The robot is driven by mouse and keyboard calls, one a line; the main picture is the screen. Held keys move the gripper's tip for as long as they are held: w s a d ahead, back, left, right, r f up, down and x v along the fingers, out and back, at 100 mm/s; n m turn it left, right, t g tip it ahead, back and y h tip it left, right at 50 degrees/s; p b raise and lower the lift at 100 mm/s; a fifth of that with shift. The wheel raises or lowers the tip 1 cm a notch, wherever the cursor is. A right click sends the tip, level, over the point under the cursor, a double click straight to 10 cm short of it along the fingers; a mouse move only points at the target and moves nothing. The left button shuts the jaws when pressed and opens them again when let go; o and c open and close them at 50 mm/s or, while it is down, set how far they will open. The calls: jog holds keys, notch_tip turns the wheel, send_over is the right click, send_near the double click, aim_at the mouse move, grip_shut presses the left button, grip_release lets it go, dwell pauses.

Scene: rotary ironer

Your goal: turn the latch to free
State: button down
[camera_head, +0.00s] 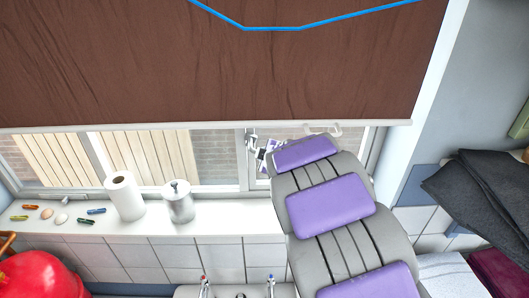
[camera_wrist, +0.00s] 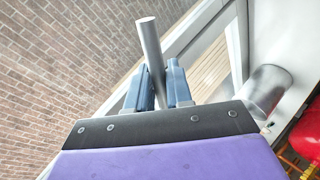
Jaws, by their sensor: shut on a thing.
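The latch shows in the wrist view as a smooth grey metal bar (camera_wrist: 150,42), tilted, its free end pointing up. My gripper (camera_wrist: 158,88) has its two blue fingers on either side of the bar's lower part and is shut on it. The bar's base is hidden behind my gripper's dark body. In the head view my purple and grey arm reaches to the window frame, and my gripper there is small and mostly hidden by the arm.
A brown blind (camera_head: 220,65) hangs over the upper window. A paper towel roll (camera_head: 124,195) and a metal canister (camera_head: 178,202) stand on the white sill, with several small items at its left. A red rounded object (camera_head: 40,276) is at lower left. Dark cloth (camera_head: 480,190) lies at right.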

dwell(0.3)
jog(key=c, duration=1.4)
grip_release()
jog(key=shift+o, duration=1)
jog(key=shift+a, duration=0.2)
jog(key=shift+s+r, duration=0.1)
jog(key=shift+r, duration=0.05)
jog(key=p+v, duration=0.1)
jog(key=v, duration=1.6)
jog(key=shift+a, duration=0.1)
